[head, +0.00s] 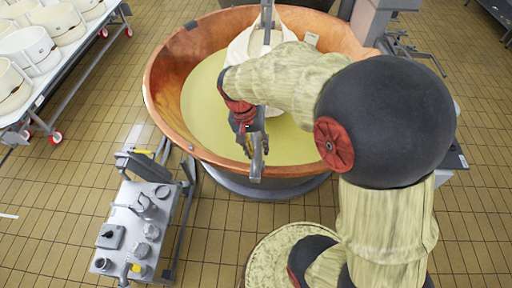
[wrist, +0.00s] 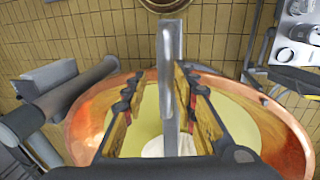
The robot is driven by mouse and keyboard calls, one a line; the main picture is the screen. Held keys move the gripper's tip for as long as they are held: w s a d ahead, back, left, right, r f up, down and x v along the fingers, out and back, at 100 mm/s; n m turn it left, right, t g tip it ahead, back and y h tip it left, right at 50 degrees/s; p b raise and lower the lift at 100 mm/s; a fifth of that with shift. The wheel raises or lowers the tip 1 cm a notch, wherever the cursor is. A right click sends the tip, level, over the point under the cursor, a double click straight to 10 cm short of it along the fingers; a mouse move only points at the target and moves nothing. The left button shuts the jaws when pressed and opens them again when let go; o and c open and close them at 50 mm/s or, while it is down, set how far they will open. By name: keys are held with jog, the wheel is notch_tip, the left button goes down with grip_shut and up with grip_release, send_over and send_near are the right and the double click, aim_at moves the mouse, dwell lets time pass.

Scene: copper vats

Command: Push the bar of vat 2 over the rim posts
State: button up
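The copper vat (head: 165,75) holds pale yellow liquid (head: 205,115). The grey bar (head: 267,22) runs across it from the far side toward me. My arm hides its middle, and its near end shows by the near rim. A white cloth (head: 250,42) is at the bar inside the vat, partly hidden by my arm. My gripper (head: 254,145) is over the near rim. In the wrist view the bar (wrist: 171,110) runs between the two spread fingers of my gripper (wrist: 158,72), which is open. I cannot clearly make out the rim posts or whether a finger touches the bar.
A grey cart (head: 125,225) with metal fittings stands at the left front of the vat. A table (head: 45,85) with white moulds is at the upper left. A round hatch-like disc (head: 275,255) is below the vat. Tiled floor is clear at the lower left.

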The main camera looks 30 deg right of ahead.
jog(key=shift+o, duration=0.3)
jog(key=shift+w+a+r, duration=0.1)
jog(key=shift+r, duration=0.15)
jog(key=v, duration=1.1)
jog(key=shift+r, duration=0.25)
jog(key=s+a+f+n+t+y+b, duration=0.1)
jog(key=s+a+f+n+t+b, duration=0.2)
jog(key=s+f+b, duration=0.3)
jog(key=s+a+f+n+t+y+b, duration=0.1)
jog(key=s+a+f+n+t+b, duration=0.2)
jog(key=b, duration=1.1)
jog(key=s+f+n+t, duration=0.1)
jog(key=s+f, duration=0.2)
jog(key=f, duration=0.2)
